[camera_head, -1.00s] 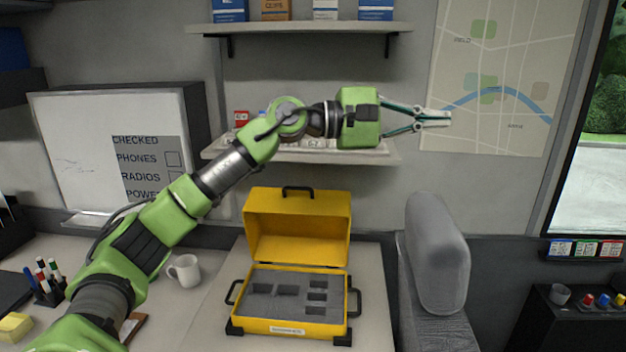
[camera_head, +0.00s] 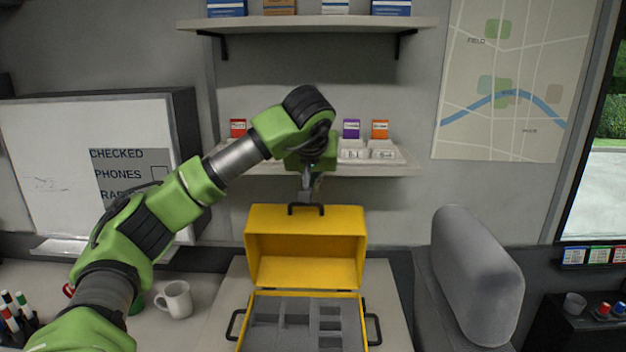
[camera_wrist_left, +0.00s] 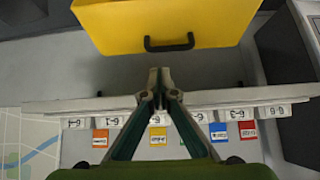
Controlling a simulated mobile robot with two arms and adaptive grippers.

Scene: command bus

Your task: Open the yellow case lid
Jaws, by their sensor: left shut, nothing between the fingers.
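The yellow case (camera_head: 305,245) stands on the counter with its lid swung up and tilted back, open. Its lower part (camera_head: 357,322) shows a grey foam insert with cut-outs, empty as far as I see. A black handle (camera_head: 306,208) sits at the lid's top edge. My left gripper (camera_head: 306,195) is shut and empty, pointing down just above or behind the lid handle; I cannot tell whether it touches. In the left wrist view, the lid (camera_wrist_left: 165,22) and its handle (camera_wrist_left: 169,43) lie ahead of the closed fingertips (camera_wrist_left: 159,75), with a gap between. My right gripper is not in view.
A shelf (camera_head: 400,168) with small boxes and labelled bins is close behind my left gripper; another shelf (camera_head: 300,25) is above. A white mug (camera_head: 174,300) stands left of the case. A grey seat back (camera_head: 475,275) is at the right.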

